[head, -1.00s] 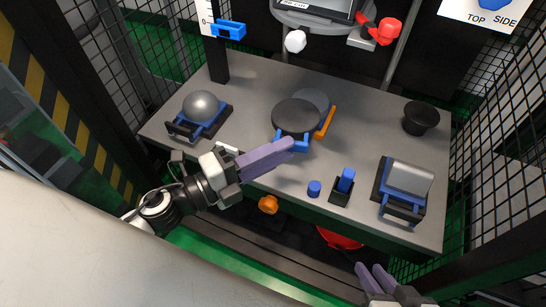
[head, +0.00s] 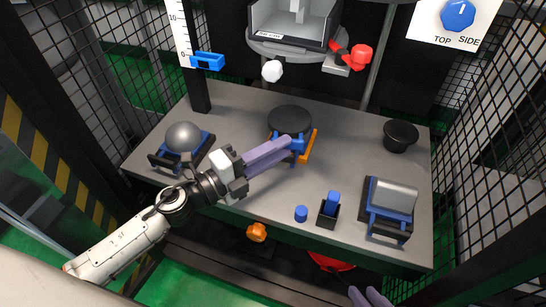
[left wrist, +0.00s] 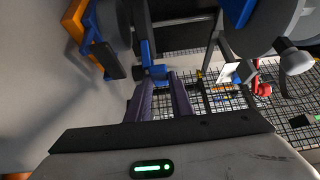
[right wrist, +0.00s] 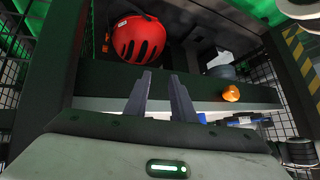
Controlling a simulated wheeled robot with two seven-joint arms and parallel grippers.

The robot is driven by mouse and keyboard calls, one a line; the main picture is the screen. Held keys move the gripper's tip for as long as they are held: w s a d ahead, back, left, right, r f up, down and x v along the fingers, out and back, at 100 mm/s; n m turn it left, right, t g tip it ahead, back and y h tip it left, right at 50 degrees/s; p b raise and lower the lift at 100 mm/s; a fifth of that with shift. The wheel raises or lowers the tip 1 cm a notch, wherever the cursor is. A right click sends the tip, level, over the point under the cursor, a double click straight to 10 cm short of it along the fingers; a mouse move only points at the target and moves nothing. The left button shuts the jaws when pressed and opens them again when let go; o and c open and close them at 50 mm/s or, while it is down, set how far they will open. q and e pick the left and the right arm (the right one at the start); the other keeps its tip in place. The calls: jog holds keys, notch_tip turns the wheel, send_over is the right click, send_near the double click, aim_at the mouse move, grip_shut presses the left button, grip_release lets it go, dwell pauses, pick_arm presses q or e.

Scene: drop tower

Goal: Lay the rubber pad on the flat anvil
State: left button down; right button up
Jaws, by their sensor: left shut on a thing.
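The rubber pad (head: 290,119) is a black disc with a blue handle (head: 297,146). My left gripper (head: 287,145) is shut on that handle, which also shows between its fingertips in the left wrist view (left wrist: 155,73). The flat anvil's orange fork (head: 312,146) shows below and right of the pad; its grey disc is hidden under the pad in the head view. The left wrist view also shows the orange part (left wrist: 76,20). The pad looks roughly level over the anvil; I cannot tell whether they touch. My right gripper (right wrist: 160,75) is open and empty, low in front of the table.
On the grey table (head: 240,115) stand a ball on a blue cradle (head: 184,137), a rounded bar on a blue cradle (head: 393,197), a black cup (head: 400,135) and a blue peg in a block (head: 330,205). The drop carriage (head: 293,25) hangs behind.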

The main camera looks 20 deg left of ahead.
pick_arm(q)
jog(key=shift+w, duration=0.85)
jog(key=shift+w+f+b, duration=0.8)
jog(key=shift+b, duration=0.15)
jog(key=shift+f+b, duration=0.4)
jog(key=shift+f, duration=0.1)
pick_arm(e)
jog(key=shift+w+a+f+n+g, duration=0.2)
jog(key=shift+a+f+n+g, duration=0.3)
jog(key=shift+a, duration=0.35)
pick_arm(q)
jog(key=shift+s, duration=0.15)
